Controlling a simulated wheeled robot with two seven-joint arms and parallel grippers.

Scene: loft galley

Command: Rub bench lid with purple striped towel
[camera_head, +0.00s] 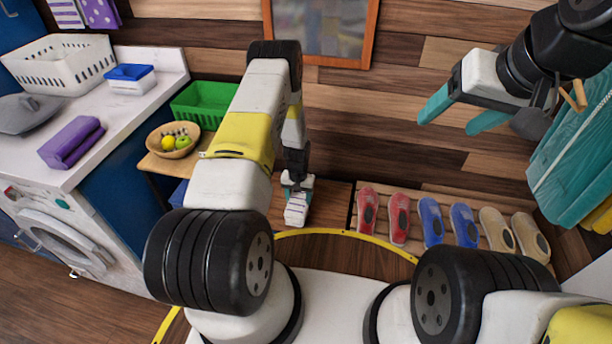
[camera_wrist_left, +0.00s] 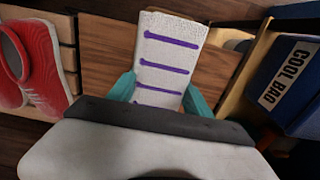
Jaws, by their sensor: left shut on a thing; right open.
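The purple striped towel (camera_wrist_left: 168,65) is white with purple stripes. My left gripper (camera_head: 298,182) is shut on it, low in front of the wall. In the left wrist view the towel sticks out between the teal fingertips of my left gripper (camera_wrist_left: 162,92). The brown wooden bench lid (camera_head: 327,197) lies around and behind the towel; it also shows in the left wrist view (camera_wrist_left: 110,55). I cannot tell whether the towel touches the lid. My right gripper (camera_head: 458,115) is open and empty, raised at the upper right.
Several shoes (camera_head: 398,215) stand on a slatted rack right of the bench. A wooden shelf to the left holds a fruit bowl (camera_head: 173,140) and a green basket (camera_head: 205,103). A blue cool bag (camera_wrist_left: 291,85) sits beside the bench. Teal cloth (camera_head: 575,150) hangs at right.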

